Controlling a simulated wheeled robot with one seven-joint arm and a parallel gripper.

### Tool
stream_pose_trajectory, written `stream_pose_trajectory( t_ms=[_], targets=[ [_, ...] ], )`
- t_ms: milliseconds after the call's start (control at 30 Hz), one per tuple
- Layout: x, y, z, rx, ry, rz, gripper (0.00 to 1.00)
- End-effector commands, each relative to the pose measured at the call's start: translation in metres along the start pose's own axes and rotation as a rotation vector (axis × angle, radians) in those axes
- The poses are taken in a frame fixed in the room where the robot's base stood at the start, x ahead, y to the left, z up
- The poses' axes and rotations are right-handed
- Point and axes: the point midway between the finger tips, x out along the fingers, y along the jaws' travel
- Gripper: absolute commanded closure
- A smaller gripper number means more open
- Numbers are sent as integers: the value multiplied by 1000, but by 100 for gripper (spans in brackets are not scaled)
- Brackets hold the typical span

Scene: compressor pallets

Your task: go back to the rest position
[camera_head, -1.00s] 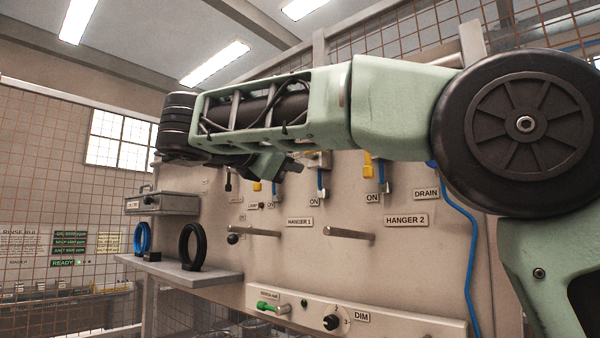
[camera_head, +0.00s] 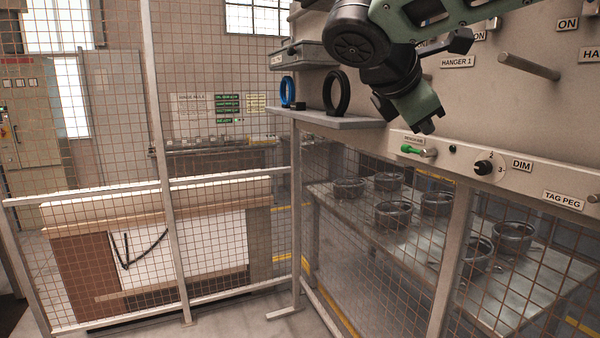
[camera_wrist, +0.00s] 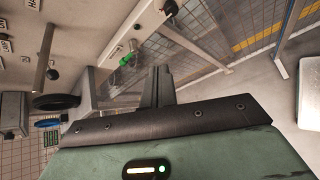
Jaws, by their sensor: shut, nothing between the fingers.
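My gripper (camera_head: 424,124) hangs from my folded green and black arm at the upper right of the head view. It points down in front of the panel (camera_head: 470,110), close to the green-handled lever (camera_head: 412,149). In the wrist view, my gripper's fingers (camera_wrist: 158,72) stand together at the centre, shut with nothing between them. The green lever (camera_wrist: 127,59) shows just beyond and left of them there; I cannot tell the exact gap.
A shelf (camera_head: 335,122) holds a black ring (camera_head: 337,92) and a blue ring (camera_head: 287,91). A hanger peg (camera_head: 530,66) sticks out at right. A selector knob (camera_head: 484,167) is on the panel. Mesh fencing (camera_head: 168,180) stands left; a table (camera_head: 480,285) with several round parts lies behind mesh.

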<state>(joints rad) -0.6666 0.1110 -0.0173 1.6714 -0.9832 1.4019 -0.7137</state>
Motion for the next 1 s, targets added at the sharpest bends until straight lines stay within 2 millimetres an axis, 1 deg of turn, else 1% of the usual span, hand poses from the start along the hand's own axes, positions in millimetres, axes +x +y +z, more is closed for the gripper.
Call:
stream_pose_trajectory(
  t_ms=[33,67,100,167,200,267,300,367,400,467,500,600,700,733,833,1000],
  targets=[
    [10,-30,-25,19,78,-50,100],
    [13,-47,-39,35,125,-81,100],
    [16,-70,-56,63,185,-127,100],
    [19,-106,-81,109,266,-204,100],
    [19,-132,-96,147,315,-260,100],
    [18,-170,-117,213,378,-352,100],
    [16,-197,-130,262,414,-416,100],
    [13,-236,-146,345,454,-517,100],
    [11,-261,-155,406,472,-585,100],
    [8,-296,-166,500,486,-679,100],
    [6,-317,-171,561,486,-738,100],
    [3,-356,-180,701,472,-852,100],
    [2,-378,-183,791,454,-916,100],
    [2,-381,-183,807,450,-928,100],
    [1,-386,-184,831,445,-943,100],
    [1,-386,-184,830,445,-943,100]
  ],
)
